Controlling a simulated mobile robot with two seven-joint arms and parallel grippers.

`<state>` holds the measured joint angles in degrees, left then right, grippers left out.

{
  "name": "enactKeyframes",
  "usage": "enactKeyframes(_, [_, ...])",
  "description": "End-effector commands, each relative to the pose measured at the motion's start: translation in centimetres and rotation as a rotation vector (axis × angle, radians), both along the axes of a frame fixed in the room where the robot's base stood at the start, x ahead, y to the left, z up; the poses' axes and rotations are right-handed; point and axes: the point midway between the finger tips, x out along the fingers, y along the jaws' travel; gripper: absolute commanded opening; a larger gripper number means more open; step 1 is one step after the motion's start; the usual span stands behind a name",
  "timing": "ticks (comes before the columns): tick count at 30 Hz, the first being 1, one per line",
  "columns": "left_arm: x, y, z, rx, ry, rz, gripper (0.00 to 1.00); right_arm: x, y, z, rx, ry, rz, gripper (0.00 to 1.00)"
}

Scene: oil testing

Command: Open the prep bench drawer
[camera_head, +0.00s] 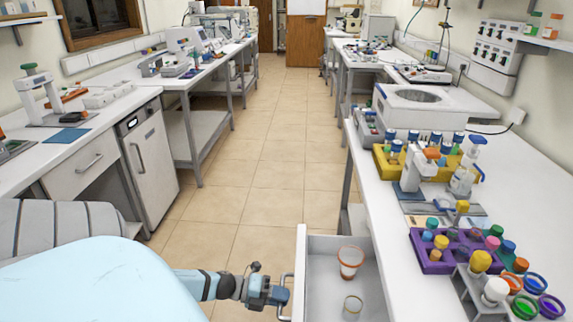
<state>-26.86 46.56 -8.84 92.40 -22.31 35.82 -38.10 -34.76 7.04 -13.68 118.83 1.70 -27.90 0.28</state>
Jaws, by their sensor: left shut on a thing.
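The prep bench drawer (301,262) is pulled out from under the white bench on the right (535,175). My left gripper (281,295) comes in from the lower left and is shut on the drawer's handle (287,279), at the drawer's left-hand front. The drawer's near end is cut off by the bottom of the picture. My right gripper is out of view.
The right bench holds a purple rack (423,262), a yellow rack (388,172) and a white round-topped bath (424,104). A white under-bench cabinet (150,165) stands on the left. The tiled aisle (262,190) between the benches is clear.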

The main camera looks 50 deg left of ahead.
Motion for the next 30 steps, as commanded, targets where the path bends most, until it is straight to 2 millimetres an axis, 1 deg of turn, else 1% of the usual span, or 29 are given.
enactKeyframes(7, [0.1,0.0,0.0,0.0,0.0,0.001,0.0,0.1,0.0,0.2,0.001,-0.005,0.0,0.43])
enactKeyframes(8, [0.1,0.0,0.0,0.0,0.0,0.001,0.17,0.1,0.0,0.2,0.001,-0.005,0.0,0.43])
enactKeyframes(9, [0.1,0.0,0.0,0.0,0.0,0.001,0.26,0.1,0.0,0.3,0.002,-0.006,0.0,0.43])
enactKeyframes(11, [0.1,0.0,0.0,0.0,0.0,0.001,0.39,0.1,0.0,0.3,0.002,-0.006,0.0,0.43])
enactKeyframes(19, [0.0,0.0,0.0,0.0,0.0,0.0,0.39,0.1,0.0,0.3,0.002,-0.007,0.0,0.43])
enactKeyframes(22, [-0.4,0.4,0.1,0.001,0.002,0.0,0.39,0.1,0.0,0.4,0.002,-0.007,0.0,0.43])
enactKeyframes(26, [-1.8,1.6,0.4,0.001,0.004,0.0,0.39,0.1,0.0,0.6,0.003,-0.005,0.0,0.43])
enactKeyframes(30, [-4.2,3.6,1.1,0.0,0.005,0.001,0.39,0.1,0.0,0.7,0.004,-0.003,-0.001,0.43])
